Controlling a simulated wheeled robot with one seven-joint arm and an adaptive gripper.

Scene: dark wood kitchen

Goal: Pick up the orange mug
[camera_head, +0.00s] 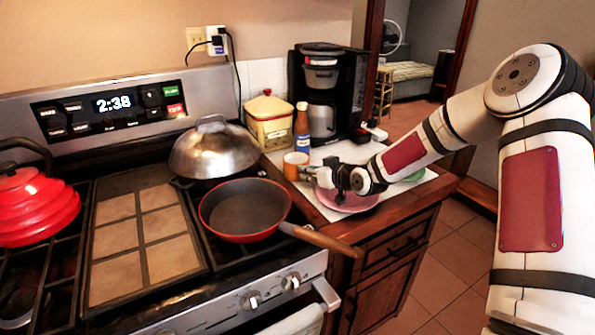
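The orange mug (294,167) stands upright on the white counter to the right of the stove, in front of a brown bottle. My gripper (314,174) reaches in from the right at the mug's right side, above a pink plate (352,201). The gripper is small and dark here. I cannot tell whether its fingers touch the mug or how far they are apart.
A red pan (246,208) on the stove points its wooden handle toward the counter. A brown bottle (302,128), a yellow canister (269,122) and a black coffee maker (326,92) stand behind the mug. A green plate (411,176) lies to the right.

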